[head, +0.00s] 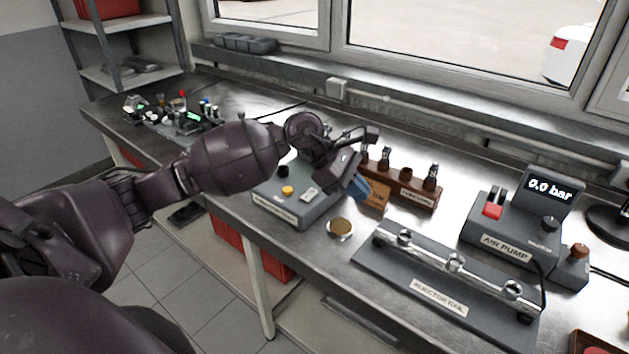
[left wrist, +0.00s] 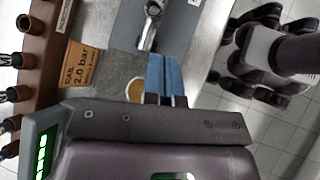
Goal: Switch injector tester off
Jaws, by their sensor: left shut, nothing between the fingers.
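The injector tester appears to be the grey box (head: 262,205) on the bench in the head view, with a yellow button, a black knob and a small white label on top. My left arm hides its back part. A lit green display (left wrist: 40,155) at the lower left of the left wrist view may belong to it. My left gripper (head: 358,188) is shut and empty, with blue fingertips above the bench just right of the box. The fingertips also show in the left wrist view (left wrist: 165,72). I cannot tell the switch's position. My right gripper is not in view.
A round brass dish (head: 340,227) and an orange card (head: 376,194) are close to my left gripper. Behind stands a wooden injector rack (head: 412,191). The injector rail (head: 440,285) and air pump (head: 500,232), reading 0.0 bar, are to the right.

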